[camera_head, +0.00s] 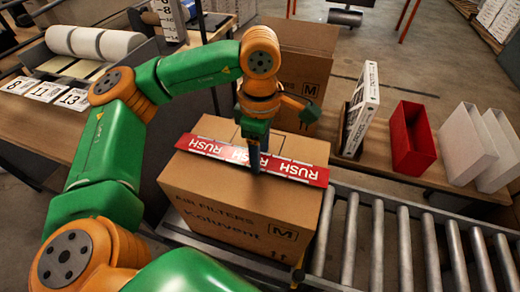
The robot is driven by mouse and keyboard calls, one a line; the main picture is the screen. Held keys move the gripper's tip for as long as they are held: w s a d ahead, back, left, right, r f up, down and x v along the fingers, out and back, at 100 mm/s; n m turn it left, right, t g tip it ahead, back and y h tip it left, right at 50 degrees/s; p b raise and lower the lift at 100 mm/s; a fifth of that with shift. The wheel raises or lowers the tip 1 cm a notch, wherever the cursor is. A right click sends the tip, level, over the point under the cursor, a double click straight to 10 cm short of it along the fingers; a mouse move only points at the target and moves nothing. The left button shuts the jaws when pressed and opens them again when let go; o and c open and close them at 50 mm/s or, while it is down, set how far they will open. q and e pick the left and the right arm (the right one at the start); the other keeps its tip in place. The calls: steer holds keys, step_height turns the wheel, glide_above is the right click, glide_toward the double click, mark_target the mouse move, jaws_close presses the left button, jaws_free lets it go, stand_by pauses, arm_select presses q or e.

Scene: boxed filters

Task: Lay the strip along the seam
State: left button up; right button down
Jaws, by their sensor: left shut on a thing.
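A red strip (211,149) with white RUSH lettering lies across the top of a closed cardboard box (230,215) marked AIR FILTERS and M. The strip runs from the upper left to the lower right of the box top, and its right end reaches the box's right edge. My left gripper (254,160) points down over the middle of the strip and is shut on it. The seam of the box is hard to make out. I cannot tell whether the strip lies flat on the box or slightly above it.
The box stands on a roller conveyor (375,245) that runs off to the right. A second cardboard box (303,65) stands behind. A red bin (411,140) and white bins (468,145) stand on the right bench. Number cards (45,91) and label rolls (88,42) are at left.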

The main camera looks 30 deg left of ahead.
arm_select(q)
steer(key=o, duration=1.1)
step_height(320, 180, up, 9)
steer(key=p, duration=0.7)
steer(key=shift+s, duration=0.1)
